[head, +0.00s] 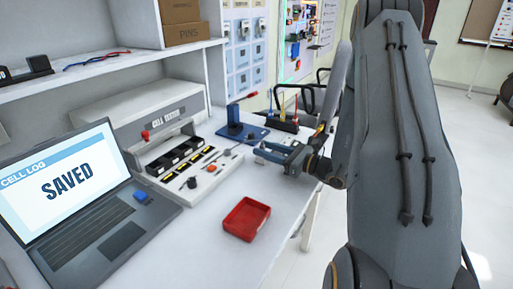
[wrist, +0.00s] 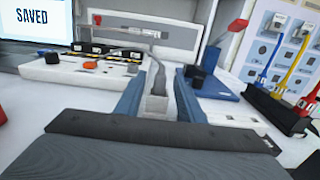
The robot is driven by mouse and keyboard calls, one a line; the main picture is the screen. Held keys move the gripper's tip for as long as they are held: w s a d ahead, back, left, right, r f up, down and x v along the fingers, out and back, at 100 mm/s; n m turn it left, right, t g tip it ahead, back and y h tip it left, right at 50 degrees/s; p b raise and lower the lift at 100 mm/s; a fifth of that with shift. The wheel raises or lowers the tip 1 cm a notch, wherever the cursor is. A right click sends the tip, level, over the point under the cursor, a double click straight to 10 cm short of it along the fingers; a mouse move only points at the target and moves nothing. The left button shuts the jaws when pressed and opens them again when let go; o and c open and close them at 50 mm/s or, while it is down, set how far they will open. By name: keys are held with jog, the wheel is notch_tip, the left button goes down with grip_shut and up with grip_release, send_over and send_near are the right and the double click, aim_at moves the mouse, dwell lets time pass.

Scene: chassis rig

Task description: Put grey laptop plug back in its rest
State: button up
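My gripper (head: 264,150) is over the right part of the white bench, in front of the blue stand. In the wrist view its two blue fingers (wrist: 157,88) close around a small grey plug (wrist: 155,106). A grey cable (wrist: 158,74) runs from the plug away toward the cell tester. The plug's far end is partly hidden between the fingers. The cell tester (head: 178,122) has a row of black and yellow slots on its front. The open laptop (head: 75,205) shows "SAVED", with a small blue piece (head: 142,196) at its right side. I cannot tell which place is the plug's rest.
A blue stand (head: 242,131) with a black block is just beyond my gripper. A red tray (head: 246,218) lies near the bench's front edge. A black rack (head: 283,123) with coloured leads stands at the right.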

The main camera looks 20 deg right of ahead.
jog(key=shift+v, duration=1.25)
jog(key=shift+r, duration=0.1)
